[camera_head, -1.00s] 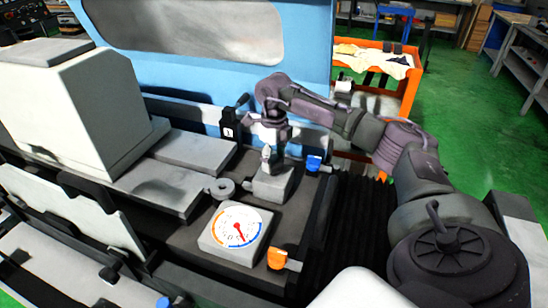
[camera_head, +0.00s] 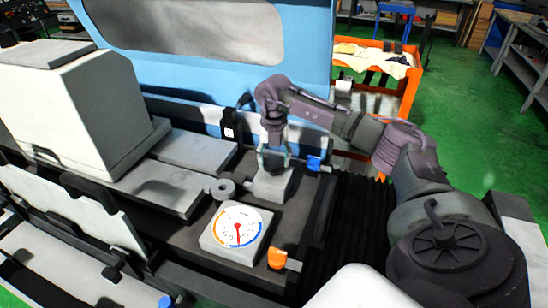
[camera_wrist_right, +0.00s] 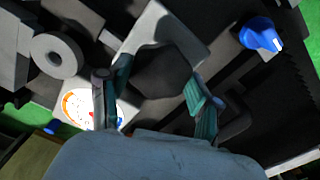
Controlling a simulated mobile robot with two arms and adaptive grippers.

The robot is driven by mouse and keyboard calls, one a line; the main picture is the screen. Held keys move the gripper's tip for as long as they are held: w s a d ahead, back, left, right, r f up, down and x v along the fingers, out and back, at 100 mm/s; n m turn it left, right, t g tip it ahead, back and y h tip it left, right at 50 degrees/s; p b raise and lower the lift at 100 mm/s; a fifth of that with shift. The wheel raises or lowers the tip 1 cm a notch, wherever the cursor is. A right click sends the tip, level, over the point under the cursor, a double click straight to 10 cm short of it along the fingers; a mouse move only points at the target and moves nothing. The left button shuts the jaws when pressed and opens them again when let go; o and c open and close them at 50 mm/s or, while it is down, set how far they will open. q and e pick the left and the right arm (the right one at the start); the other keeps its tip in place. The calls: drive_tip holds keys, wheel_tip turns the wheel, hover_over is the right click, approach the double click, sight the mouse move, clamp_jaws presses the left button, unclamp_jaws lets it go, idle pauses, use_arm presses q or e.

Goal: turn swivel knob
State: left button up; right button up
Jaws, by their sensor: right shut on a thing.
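A grey block (camera_head: 272,185) stands on the machine bed, with the swivel knob on top. In the right wrist view a dark, rounded knob shape (camera_wrist_right: 157,76) shows between the fingers, over the pale block. My right gripper (camera_head: 273,160) points down over the block from above, its fingers on either side of the knob and shut on it. The fingers also show in the right wrist view (camera_wrist_right: 158,95). In the head view the gripper hides most of the knob. My left gripper is not in view.
A round dial (camera_head: 237,232) with a red needle sits in front of the block. A blue lever (camera_head: 314,163) is to the right, an orange lever (camera_head: 277,259) nearer. A grey ring-shaped part (camera_head: 222,188) lies left. A blue machine cover (camera_head: 215,80) rises behind.

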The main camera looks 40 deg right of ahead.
sight(274, 161)
drive_tip(key=m, duration=0.4)
drive_tip(key=shift+r+m+p, duration=0.1)
drive_tip(key=shift+m+p, duration=0.25)
drive_tip(key=shift+m, duration=0.05)
drive_tip(key=m, duration=0.3)
drive_tip(key=shift+m+p, duration=0.3)
drive_tip(key=shift+p, duration=0.05)
drive_tip(key=m, duration=0.3)
drive_tip(key=shift+w+m+p, duration=0.1)
drive_tip(key=shift+m+p, duration=0.2)
drive_tip(key=shift+p, duration=0.05)
drive_tip(key=shift+m+p, duration=0.35)
drive_tip(key=shift+m, duration=1.45)
drive_tip(key=o, duration=1.1)
drive_tip(key=shift+o, duration=0.2)
wheel_tip(274, 161, up, 12)
